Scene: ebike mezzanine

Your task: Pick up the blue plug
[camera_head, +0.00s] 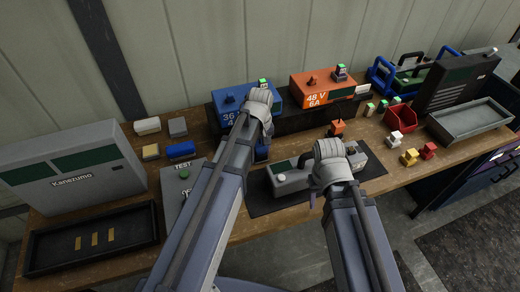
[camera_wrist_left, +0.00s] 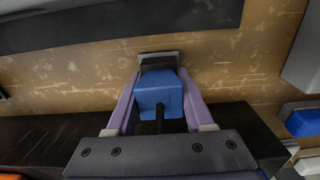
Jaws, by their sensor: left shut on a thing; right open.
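The blue plug (camera_wrist_left: 158,98) is between the two purple fingers of my left gripper (camera_wrist_left: 159,76) in the left wrist view. The fingers are shut on its sides. It has a grey end at the far side and a dark cable at the near side. In the head view my left gripper's wrist is in front of the blue 36 V charger (camera_head: 229,116), and the arm hides most of the plug. My right gripper (camera_head: 306,181) is open over the grey battery case (camera_head: 290,183) on the dark mat. Its fingers are partly hidden by its wrist.
The orange 48 V charger (camera_head: 318,90) stands on the black shelf, with an orange plug (camera_head: 336,128) in front. A TEST panel (camera_head: 172,205), a black tray (camera_head: 148,236) and a grey Kanezumo case (camera_head: 70,172) are left. A red bin (camera_head: 401,118) and grey tray (camera_head: 468,121) are right.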

